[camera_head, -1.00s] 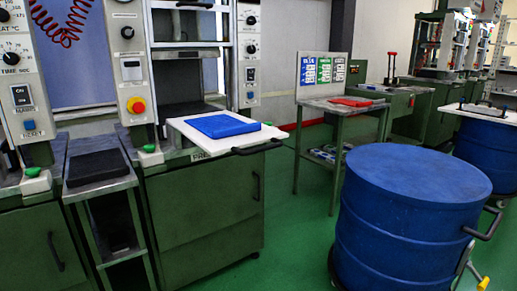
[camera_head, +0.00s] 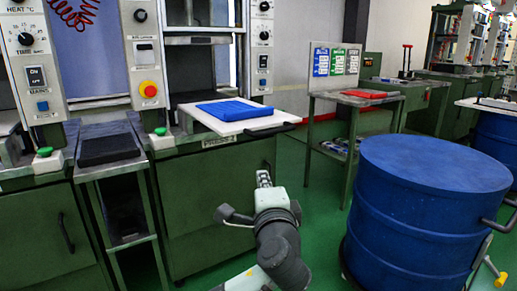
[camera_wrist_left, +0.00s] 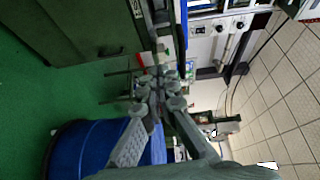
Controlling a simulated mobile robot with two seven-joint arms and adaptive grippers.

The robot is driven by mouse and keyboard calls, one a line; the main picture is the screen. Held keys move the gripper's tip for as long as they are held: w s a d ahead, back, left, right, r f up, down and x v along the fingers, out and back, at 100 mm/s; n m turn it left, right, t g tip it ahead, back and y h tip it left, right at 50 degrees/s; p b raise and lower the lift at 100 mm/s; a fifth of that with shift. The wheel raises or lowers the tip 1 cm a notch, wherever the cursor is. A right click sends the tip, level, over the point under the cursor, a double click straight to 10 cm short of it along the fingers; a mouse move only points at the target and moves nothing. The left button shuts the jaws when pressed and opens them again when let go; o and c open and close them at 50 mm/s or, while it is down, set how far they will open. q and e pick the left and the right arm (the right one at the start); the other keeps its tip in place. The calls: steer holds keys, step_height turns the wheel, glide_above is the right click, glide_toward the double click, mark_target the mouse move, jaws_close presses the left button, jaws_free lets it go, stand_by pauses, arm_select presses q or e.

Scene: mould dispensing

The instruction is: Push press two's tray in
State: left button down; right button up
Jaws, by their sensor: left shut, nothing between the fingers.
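Press two's white tray (camera_head: 248,121) sticks out from the front of the green press (camera_head: 205,160) and bears a blue slab (camera_head: 234,109). A dark handle runs along the tray's front edge. My left gripper (camera_head: 263,178) is below and in front of the tray, apart from it, in front of the green cabinet. In the left wrist view my left gripper (camera_wrist_left: 160,85) shows its fingers together with nothing between them. The tray is not clearly recognisable in that view. My right gripper is in neither current view.
A large blue drum (camera_head: 425,200) stands close on the right. A green side table (camera_head: 352,100) with a red slab (camera_head: 370,93) is behind. A narrow stand with a black slab (camera_head: 108,149) is left of the press. Green floor is free between press and drum.

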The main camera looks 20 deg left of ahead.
arm_select(q)
step_height(320, 180, up, 3)
steer(key=t, duration=0.1)
glide_toward(257, 136)
steer(key=shift+y, duration=0.3)
steer(key=x, duration=0.6)
steer(key=shift+d, duration=0.1)
steer(key=shift+w, duration=0.45)
arm_select(e)
steer(key=shift+w+f, duration=0.25)
steer(key=shift+f, duration=0.2)
arm_select(q)
steer(key=shift+a, duration=0.2)
arm_select(e)
steer(key=shift+r, duration=0.1)
